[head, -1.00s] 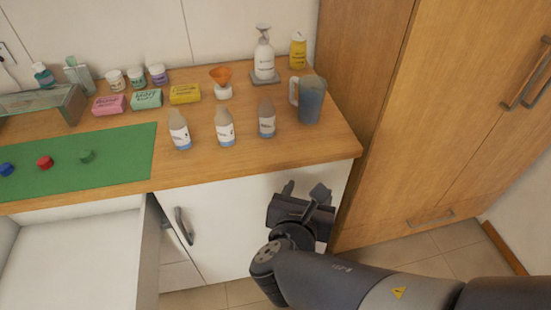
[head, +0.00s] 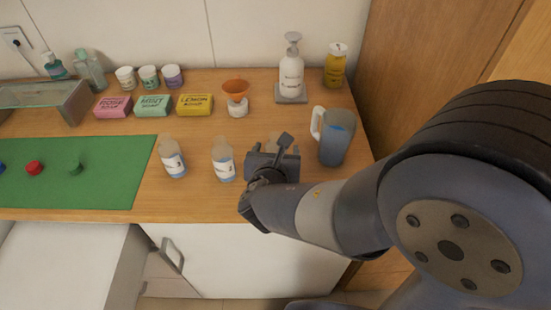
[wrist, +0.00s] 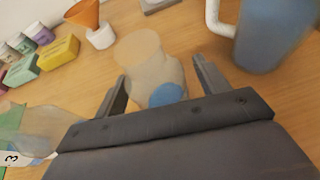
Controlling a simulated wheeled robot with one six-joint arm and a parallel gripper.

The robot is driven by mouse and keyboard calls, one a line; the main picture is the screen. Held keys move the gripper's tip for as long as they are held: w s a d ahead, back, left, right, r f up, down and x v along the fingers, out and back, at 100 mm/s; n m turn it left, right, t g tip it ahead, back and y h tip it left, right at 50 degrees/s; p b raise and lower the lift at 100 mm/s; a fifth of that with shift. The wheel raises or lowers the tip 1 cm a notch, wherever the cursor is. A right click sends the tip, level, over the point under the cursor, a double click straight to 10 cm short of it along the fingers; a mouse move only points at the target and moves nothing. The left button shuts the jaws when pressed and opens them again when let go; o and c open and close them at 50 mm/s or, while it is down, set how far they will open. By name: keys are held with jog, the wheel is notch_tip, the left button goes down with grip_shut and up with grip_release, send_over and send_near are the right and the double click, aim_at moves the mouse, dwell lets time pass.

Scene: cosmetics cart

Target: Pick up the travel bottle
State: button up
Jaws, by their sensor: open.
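Three clear travel bottles with blue liquid stand in a row on the wooden counter. The left one (head: 172,158) and the middle one (head: 223,160) are in plain view in the head view. The right one is mostly hidden there behind my gripper (head: 271,147). In the wrist view this right bottle (wrist: 148,62) shows, without a cap, between the two fingers of my gripper (wrist: 160,86). The jaws are open, one finger on each side of the bottle; I cannot tell whether either touches it. Another bottle (wrist: 45,125) is at the lower left of the wrist view.
A blue jug (head: 336,138) stands close to the right of my gripper. An orange funnel (head: 235,90) on a white base, soaps (head: 195,104), jars and a white pump bottle (head: 291,75) are behind. A green mat (head: 108,178) with red and green caps lies left.

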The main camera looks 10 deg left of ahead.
jog(key=shift+w+f, duration=0.2)
jog(key=shift+w, duration=0.2)
jog(key=c, duration=1.1)
jog(key=shift+r, duration=0.1)
